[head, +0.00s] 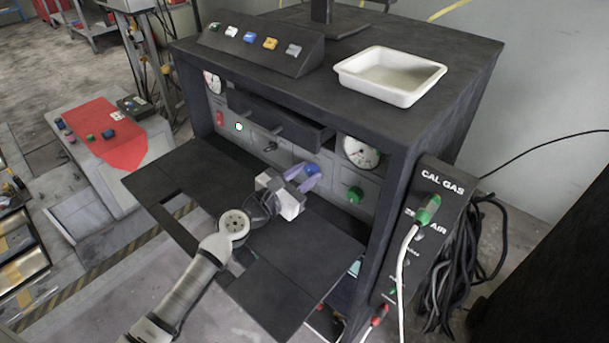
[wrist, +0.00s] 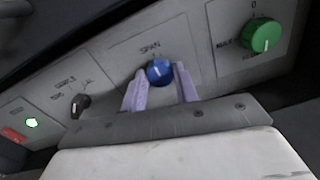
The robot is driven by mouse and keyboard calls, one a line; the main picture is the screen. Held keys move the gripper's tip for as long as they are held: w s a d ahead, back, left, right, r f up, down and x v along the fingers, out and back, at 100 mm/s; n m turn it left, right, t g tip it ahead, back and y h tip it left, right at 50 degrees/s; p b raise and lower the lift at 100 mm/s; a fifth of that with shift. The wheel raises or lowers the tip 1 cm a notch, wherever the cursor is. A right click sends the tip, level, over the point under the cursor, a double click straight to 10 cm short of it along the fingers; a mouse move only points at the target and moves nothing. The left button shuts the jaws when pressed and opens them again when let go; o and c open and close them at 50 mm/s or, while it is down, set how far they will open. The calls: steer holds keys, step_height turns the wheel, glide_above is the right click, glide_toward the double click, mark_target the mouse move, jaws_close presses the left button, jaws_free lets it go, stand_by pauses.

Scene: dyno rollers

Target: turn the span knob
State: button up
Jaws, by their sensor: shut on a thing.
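The span knob (wrist: 160,71) is a round blue knob with a white pointer line, on a grey panel under the label SPAN in the wrist view. In the head view the blue knob (head: 311,170) shows on the cabinet's front panel, partly behind the fingers. My gripper (wrist: 161,80) has its two lilac fingers on the left and right sides of the knob, shut on it. In the head view my gripper (head: 303,176) reaches over the black fold-down shelf to the panel.
A green knob (wrist: 262,36) is to the right of the span knob, and a black selector (wrist: 82,104) to its left. A black drawer (head: 278,120) juts out above. The black shelf (head: 283,262) lies below my arm. A white tray (head: 390,76) stands on top.

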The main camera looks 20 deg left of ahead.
steer(key=shift+f, duration=0.1)
steer(key=n+b, duration=0.3)
steer(key=shift+f, duration=0.1)
steer(key=n+b, duration=0.2)
steer(key=n, duration=0.1)
steer(key=shift+n, duration=0.4)
steer(key=n+b, duration=0.2)
steer(key=n, duration=0.1)
steer(key=shift+n+t, duration=0.3)
steer(key=shift+n, duration=0.1)
steer(key=shift+r+n+b, duration=0.2)
steer(key=shift+n+b, duration=0.45)
steer(key=shift+n, duration=1.25)
steer(key=o, duration=1)
